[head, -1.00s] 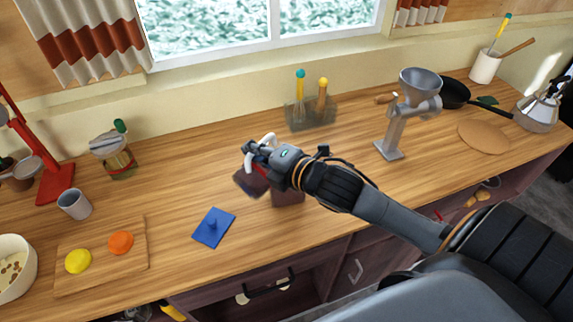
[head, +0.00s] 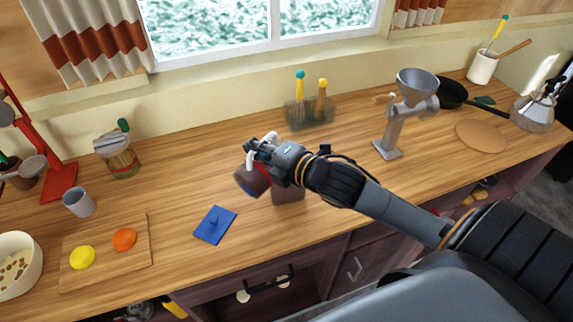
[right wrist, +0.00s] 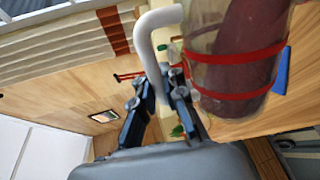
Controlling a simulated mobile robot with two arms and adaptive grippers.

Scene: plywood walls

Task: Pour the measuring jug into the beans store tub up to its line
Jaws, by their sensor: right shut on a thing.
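The measuring jug (head: 250,182) is clear, with red bands and a white handle. In the right wrist view the jug (right wrist: 205,78) is large and holds a dark reddish-brown content, slanted inside it. My right gripper (head: 256,148) is shut on the white handle (right wrist: 147,45) and holds the jug tilted above the counter. A brown tub (head: 288,196), seemingly the beans store tub, stands just right of the jug, under my right wrist. Its top and line are hidden by my arm. A blue lid with a knob (head: 215,225) lies left of it. My left gripper is not in view.
A cutting board (head: 105,275) with yellow and orange items, a grey cup (head: 78,203) and a jar (head: 118,155) are at left. A utensil holder (head: 309,113) stands behind, a metal grinder (head: 400,115) at right. The counter between jar and holder is clear.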

